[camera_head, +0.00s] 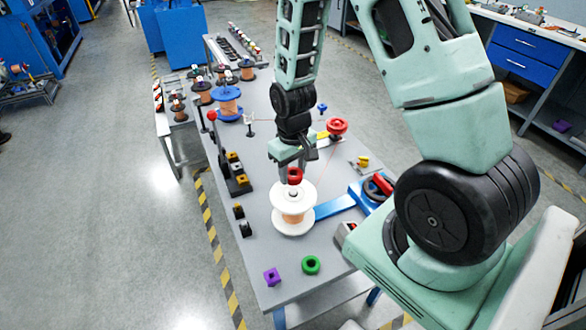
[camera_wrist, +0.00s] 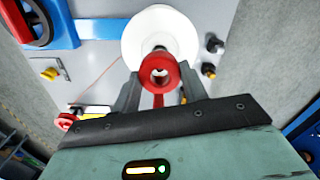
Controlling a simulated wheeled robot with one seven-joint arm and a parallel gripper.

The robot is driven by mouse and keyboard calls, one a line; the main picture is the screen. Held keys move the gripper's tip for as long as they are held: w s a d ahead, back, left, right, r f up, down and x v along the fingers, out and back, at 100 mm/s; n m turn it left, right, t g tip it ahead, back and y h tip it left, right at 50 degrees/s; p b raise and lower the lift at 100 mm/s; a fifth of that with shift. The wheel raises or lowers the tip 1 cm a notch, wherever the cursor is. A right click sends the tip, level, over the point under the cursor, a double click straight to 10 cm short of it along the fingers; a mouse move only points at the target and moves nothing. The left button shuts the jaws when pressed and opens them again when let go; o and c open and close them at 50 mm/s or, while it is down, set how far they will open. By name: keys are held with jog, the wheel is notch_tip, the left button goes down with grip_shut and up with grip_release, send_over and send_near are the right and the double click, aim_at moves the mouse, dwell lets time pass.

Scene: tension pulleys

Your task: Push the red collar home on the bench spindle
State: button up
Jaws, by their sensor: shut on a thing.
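The red collar (camera_head: 295,175) is held in my gripper (camera_head: 294,167), just above the white spool (camera_head: 292,222) with copper-coloured wire on the bench. In the wrist view the collar (camera_wrist: 158,72) sits between the two dark fingers (camera_wrist: 160,88), which are shut on it, and its bore faces the camera. The spool's white flange (camera_wrist: 140,30) lies behind it. A dark spindle tip (camera_wrist: 160,48) shows at the collar's far edge. Most of the spindle is hidden by the collar and gripper, so I cannot tell whether it is inside the bore.
A blue bar (camera_head: 335,207) runs right from the spool. A red wheel (camera_head: 337,127) and a blue spool (camera_head: 228,105) stand farther back. Black holders with blocks (camera_head: 236,175) line the left edge.

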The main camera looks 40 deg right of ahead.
jog(key=shift+f+b, duration=0.7)
jog(key=shift+f, duration=0.4)
jog(key=shift+f, duration=0.15)
dwell(0.3)
jog(key=shift+f+b, duration=0.8)
jog(key=shift+f, duration=0.35)
jog(key=shift+f, duration=0.2)
jog(key=shift+s+r, duration=0.1)
jog(key=shift+r, duration=0.2)
jog(key=shift+r+p, duration=0.1)
jog(key=shift+p, duration=0.2)
dwell(0.6)
jog(key=shift+f, duration=0.3)
